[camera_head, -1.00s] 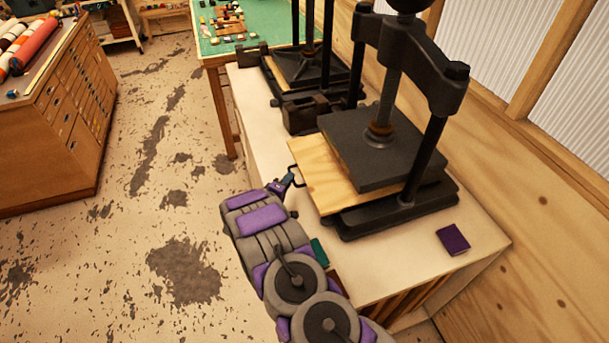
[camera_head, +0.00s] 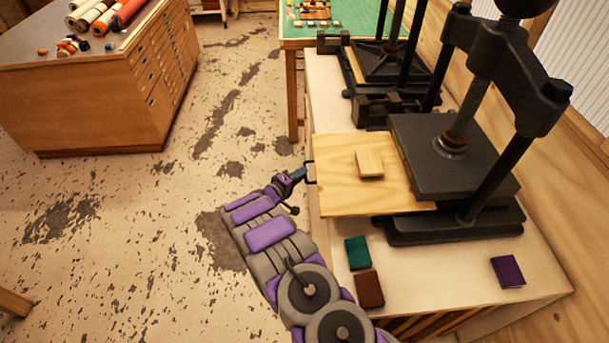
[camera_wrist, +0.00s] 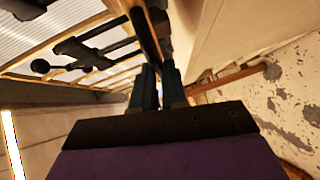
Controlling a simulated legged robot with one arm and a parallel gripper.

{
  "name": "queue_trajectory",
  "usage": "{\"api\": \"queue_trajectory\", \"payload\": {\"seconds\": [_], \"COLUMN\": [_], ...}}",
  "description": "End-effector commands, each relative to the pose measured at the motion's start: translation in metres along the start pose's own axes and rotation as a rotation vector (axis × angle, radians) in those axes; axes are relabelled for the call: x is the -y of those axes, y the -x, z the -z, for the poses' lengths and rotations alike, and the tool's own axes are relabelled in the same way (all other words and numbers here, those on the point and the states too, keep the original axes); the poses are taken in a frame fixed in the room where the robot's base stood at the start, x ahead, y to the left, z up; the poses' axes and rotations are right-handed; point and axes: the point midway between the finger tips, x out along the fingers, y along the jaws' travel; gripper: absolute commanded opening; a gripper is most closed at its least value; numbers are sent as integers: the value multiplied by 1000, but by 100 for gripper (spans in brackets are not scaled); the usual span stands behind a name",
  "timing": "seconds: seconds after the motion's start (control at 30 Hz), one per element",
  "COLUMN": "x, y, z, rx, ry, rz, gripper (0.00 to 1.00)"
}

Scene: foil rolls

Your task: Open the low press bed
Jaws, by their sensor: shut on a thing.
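The press bed (camera_head: 345,190) is a pale wooden board in the nearer black press (camera_head: 450,165). It sticks well out of the press to the left, with its right part under the dark pressing plate. A small wooden block (camera_head: 369,163) lies on the bed. A dark handle (camera_head: 310,172) stands at the bed's left edge. My gripper (camera_head: 300,175) is shut on this handle, left of the bed. In the wrist view, my gripper's fingers (camera_wrist: 158,90) close around the dark handle bar (camera_wrist: 147,38).
A second black press (camera_head: 385,62) stands behind on the same pale bench (camera_head: 460,270). Green, brown and purple small books (camera_head: 507,271) lie near the bench front. A wooden drawer cabinet (camera_head: 100,90) stands at left. The floor between is clear.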

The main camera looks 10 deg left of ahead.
Motion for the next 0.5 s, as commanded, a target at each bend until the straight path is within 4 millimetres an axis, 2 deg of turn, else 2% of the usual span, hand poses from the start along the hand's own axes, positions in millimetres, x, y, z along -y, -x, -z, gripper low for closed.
{"api": "queue_trajectory", "payload": {"seconds": [0.03,0.27,0.3,0.5], "x": [8,8,8,5], "y": [0,0,0,0], "z": [-5,-6,-6,-4], "rx": [7,8,8,7], "ry": [8,9,9,5], "rz": [12,12,12,8], "gripper": [0,0,14,33]}}
